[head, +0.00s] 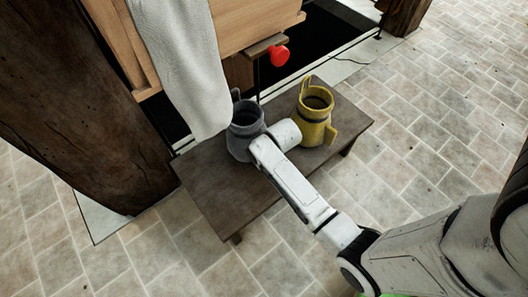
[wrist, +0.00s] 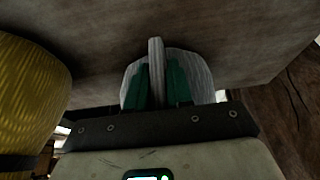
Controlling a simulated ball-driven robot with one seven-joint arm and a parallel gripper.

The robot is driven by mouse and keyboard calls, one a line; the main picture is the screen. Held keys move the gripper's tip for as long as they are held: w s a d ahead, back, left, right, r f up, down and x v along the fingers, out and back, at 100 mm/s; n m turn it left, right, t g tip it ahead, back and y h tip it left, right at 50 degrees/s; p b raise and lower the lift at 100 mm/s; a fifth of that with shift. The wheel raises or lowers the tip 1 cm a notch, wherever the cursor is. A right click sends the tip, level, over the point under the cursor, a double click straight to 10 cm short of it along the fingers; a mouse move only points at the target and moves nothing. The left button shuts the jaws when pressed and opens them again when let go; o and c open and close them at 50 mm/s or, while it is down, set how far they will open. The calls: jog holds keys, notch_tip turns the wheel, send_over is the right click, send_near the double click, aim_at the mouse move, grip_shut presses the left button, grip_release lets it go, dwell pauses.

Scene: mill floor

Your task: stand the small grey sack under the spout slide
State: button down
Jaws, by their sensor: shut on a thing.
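The small grey sack (head: 243,138) is upright at the low dark bench, in the middle of the head view. It has an open round mouth and a raised tab. In the wrist view my gripper (wrist: 158,82) has its green pads closed on a grey tab of the sack (wrist: 199,75). In the head view my arm hides the fingers, and I cannot tell whether the sack's base touches the bench. The spout slide, with its red knob (head: 280,55), sits under the wooden chute, behind and right of the sack. A pale cloth sleeve (head: 185,65) hangs to the sack's left.
A yellow sack (head: 312,128) stands on the bench (head: 222,205), just right of the grey one. It fills the left of the wrist view (wrist: 28,100). A thick dark timber post (head: 85,110) is at the left. The bench's front left is clear.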

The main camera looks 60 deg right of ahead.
dwell(0.3)
jog(key=c, duration=0.9)
grip_release()
jog(key=p+v, duration=0.5)
jog(key=v, duration=0.5)
jog(key=shift+s+a+r, duration=0.1)
jog(key=shift+s+r, duration=0.1)
jog(key=shift+r, duration=0.1)
jog(key=s+a+r+n+g+y, duration=0.1)
jog(key=s+a+r+g, duration=0.15)
jog(key=s+a, duration=0.35)
jog(key=s+a+r+n+g, duration=0.15)
jog(key=s+a+r, duration=0.25)
jog(key=s, duration=0.5)
jog(key=shift+t, duration=0.4)
jog(key=r+p, duration=2.2)
jog(key=p, duration=0.1)
jog(key=shift+w+r, duration=0.15)
jog(key=shift+w, duration=0.1)
